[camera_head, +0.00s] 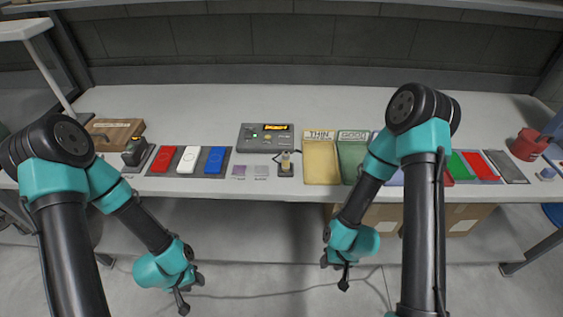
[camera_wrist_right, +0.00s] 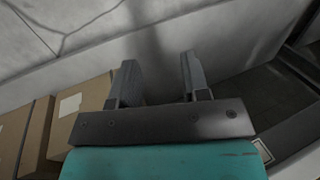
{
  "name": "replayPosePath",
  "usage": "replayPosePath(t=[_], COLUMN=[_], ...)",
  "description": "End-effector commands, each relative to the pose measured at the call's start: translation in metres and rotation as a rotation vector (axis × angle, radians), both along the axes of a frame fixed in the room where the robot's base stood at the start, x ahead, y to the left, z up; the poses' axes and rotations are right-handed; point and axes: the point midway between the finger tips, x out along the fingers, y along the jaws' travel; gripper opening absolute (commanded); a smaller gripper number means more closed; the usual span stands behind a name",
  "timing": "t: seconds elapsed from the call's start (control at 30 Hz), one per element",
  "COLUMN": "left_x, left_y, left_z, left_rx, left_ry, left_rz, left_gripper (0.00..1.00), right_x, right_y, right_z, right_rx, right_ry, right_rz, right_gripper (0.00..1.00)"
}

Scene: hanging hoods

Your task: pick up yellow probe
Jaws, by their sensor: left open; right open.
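The yellow probe (camera_head: 286,159) stands upright in a small dark holder (camera_head: 285,171) near the table's front edge, just left of the yellow tray. It is small in the head view and its details are hard to make out. My left gripper (camera_head: 190,294) hangs below the table's front edge, left of the probe, open and empty. My right gripper (camera_head: 344,275) hangs below the front edge, right of the probe. It also shows in the right wrist view (camera_wrist_right: 158,80), with its fingers apart and nothing between them. Neither gripper touches the probe.
A grey meter (camera_head: 265,138) with a lit display stands behind the probe. A yellow tray (camera_head: 321,165) and a green tray (camera_head: 352,160) are to its right. Red, white and blue blocks lie left. A red container (camera_head: 528,144) stands far right. Cardboard boxes (camera_head: 466,220) are under the table.

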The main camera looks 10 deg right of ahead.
Motion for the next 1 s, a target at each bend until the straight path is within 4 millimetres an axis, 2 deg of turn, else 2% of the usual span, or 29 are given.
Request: replayPosePath(t=[0.47, 0.67, 1.0], left_x=[0.0, 0.0, 0.0], left_y=[0.0, 0.0, 0.0], left_z=[0.0, 0.0, 0.0], left_rx=[0.0, 0.0, 0.0], left_ry=[0.0, 0.0, 0.0], left_rz=[0.0, 0.0, 0.0], left_gripper=[0.43, 0.43, 0.43], right_x=[0.0, 0.0, 0.0061], right_y=[0.0, 0.0, 0.0041], right_z=[0.0, 0.0, 0.0017], right_rx=[0.0, 0.0, 0.001], right_ry=[0.0, 0.0, 0.012], right_rz=[0.0, 0.0, 0.013], right_gripper=[0.43, 0.57, 0.57])
